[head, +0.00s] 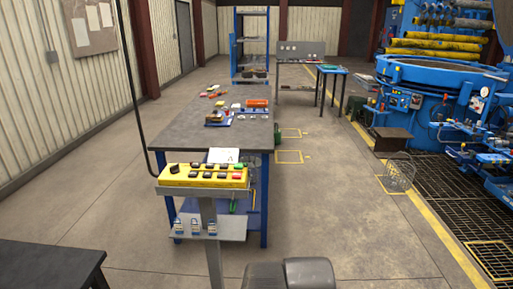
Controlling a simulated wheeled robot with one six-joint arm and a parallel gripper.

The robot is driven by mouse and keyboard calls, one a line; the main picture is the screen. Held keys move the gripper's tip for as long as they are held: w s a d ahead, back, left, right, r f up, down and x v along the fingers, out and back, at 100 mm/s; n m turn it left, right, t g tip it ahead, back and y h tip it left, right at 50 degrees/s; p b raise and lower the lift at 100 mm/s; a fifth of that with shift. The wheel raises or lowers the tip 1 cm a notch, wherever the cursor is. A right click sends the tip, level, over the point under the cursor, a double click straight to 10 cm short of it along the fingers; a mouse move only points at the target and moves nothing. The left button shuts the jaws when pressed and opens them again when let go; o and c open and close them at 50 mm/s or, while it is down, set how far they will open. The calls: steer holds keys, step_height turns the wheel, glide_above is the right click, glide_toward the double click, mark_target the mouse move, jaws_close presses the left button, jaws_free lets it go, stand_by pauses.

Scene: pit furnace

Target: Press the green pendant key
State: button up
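A yellow pendant (214,182) lies on a grey stand in front of the near end of the workbench. Its top carries several black keys in two rows. My gripper does not show; only a dark grey rounded part, which seems to be mine, shows at the bottom edge, apart from the pendant.
A workbench (205,127) with small parts stands behind the pendant. A lower shelf (207,229) on the stand holds several small padlock-like items. A dark table (45,268) is at the lower left. Blue machinery (425,95) fills the right; the floor between is mostly clear.

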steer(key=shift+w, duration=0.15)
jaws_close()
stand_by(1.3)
